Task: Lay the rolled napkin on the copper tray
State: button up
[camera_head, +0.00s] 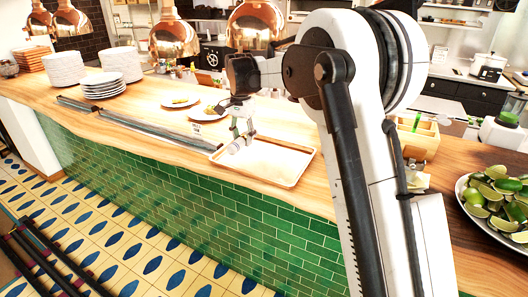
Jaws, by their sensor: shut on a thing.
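The copper tray (289,181) lies on the wooden counter near its front edge, with a pale base and a thin copper-brown rim. My gripper (241,139) points down over the left part of the tray. It is shut on the rolled napkin (234,148), a small whitish roll at the fingertips. The napkin appears at or just above the tray's left side; I cannot tell whether it touches the base. The fingers partly hide the napkin.
Plates with food (181,100) stand behind and left of the tray. Stacked white plates (65,69) are at the far left. Copper lamps (173,37) hang above the counter. A wooden box (418,137) and a bowl of limes (497,200) are at the right.

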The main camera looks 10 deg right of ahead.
jog(key=p, duration=0.2)
send_over(264, 158)
notch_tip(264, 158, down, 6)
jog(key=shift+r, duration=0.15)
jog(key=shift+f, duration=2.1)
jog(key=shift+f, duration=0.1)
jog(key=shift+f, duration=0.15)
jog(key=o, duration=1)
jog(key=shift+r, duration=0.2)
